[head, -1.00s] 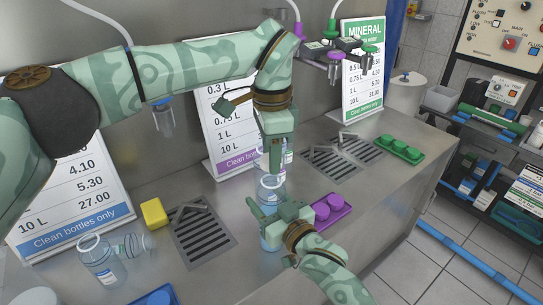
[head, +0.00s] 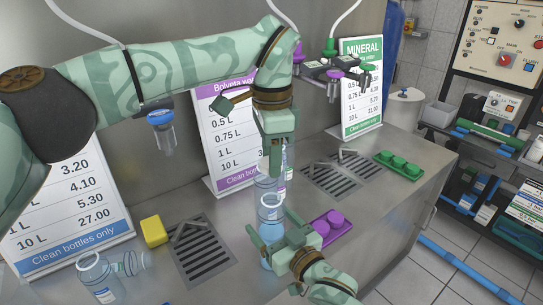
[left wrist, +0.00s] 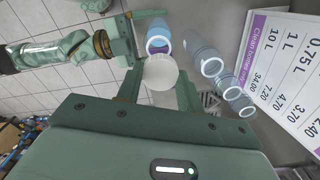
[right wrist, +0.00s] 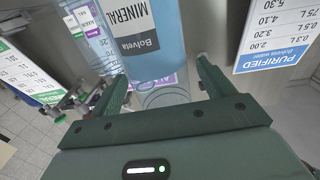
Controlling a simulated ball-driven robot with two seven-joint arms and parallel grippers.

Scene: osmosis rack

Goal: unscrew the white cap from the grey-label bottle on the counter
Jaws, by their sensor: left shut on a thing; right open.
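My left gripper (head: 276,160) points down above the bottles. In the left wrist view it is shut on a round white cap (left wrist: 161,73). The cap is hidden in the head view. A clear, bluish bottle (head: 270,212) stands upright on the counter below it, with an open ring-shaped mouth. My right gripper (head: 270,230) is open at this bottle's lower part.
Other clear bottles (left wrist: 205,55) stand close behind. A purple tray (head: 345,232) is right of the bottle, and a green tray (head: 414,175) lies farther right. A yellow block (head: 153,232) and a drain grate (head: 203,255) are left. Price signs (head: 232,135) stand behind.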

